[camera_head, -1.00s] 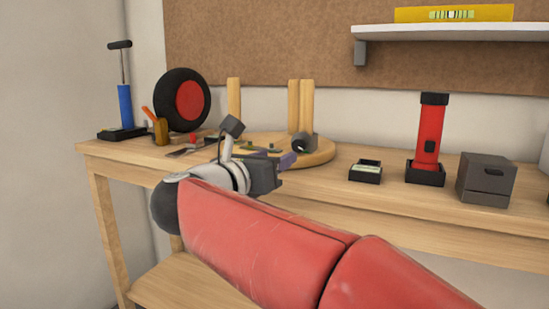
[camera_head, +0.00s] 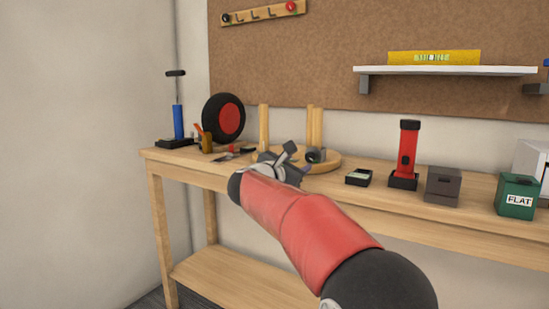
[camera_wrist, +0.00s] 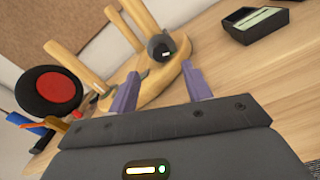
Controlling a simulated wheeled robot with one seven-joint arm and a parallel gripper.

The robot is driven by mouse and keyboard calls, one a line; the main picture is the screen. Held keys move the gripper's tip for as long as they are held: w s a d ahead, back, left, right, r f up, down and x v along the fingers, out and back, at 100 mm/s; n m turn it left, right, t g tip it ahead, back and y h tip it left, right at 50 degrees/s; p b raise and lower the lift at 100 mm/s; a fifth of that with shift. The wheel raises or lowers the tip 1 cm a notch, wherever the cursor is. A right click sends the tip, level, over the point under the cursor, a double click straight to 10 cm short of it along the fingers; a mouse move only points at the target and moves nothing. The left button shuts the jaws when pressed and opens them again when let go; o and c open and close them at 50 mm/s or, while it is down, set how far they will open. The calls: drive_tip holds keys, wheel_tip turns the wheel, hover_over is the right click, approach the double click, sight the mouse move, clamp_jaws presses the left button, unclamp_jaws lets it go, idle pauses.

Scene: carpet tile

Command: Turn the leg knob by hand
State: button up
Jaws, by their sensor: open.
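A round wooden stool (camera_head: 328,164) lies upside down on the bench, its pale legs (camera_head: 264,128) pointing up. A dark grey knob (camera_head: 315,155) sits low by the right-hand legs. In the wrist view the knob (camera_wrist: 161,47) shows a small light mark on its face. My gripper (camera_head: 306,170) is at the near side of the stool. In the wrist view my gripper (camera_wrist: 161,72) has its two purple fingers apart, with nothing held between them. The knob appears beyond the fingertips, apart from them. My arm and gripper hide part of the stool's seat in the head view.
The wooden bench (camera_head: 385,205) stands against the wall. A wheel (camera_head: 212,108), a blue pump (camera_head: 178,122) and small tools lie left of the stool.

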sight(309, 157)
drive_tip(key=p+x, duration=0.2)
drive_tip(key=x, duration=0.6)
drive_tip(key=shift+c, duration=0.3)
drive_tip(key=c, duration=0.9)
drive_tip(key=shift+n, duration=0.3)
drive_tip(key=n+p, duration=0.1)
drive_tip(key=n, duration=0.2)
drive_tip(key=shift+n, duration=0.3)
drive_tip(key=shift+a+n+p, duration=0.1)
drive_tip(key=shift+n+p, duration=0.55)
drive_tip(key=shift+n, duration=0.95)
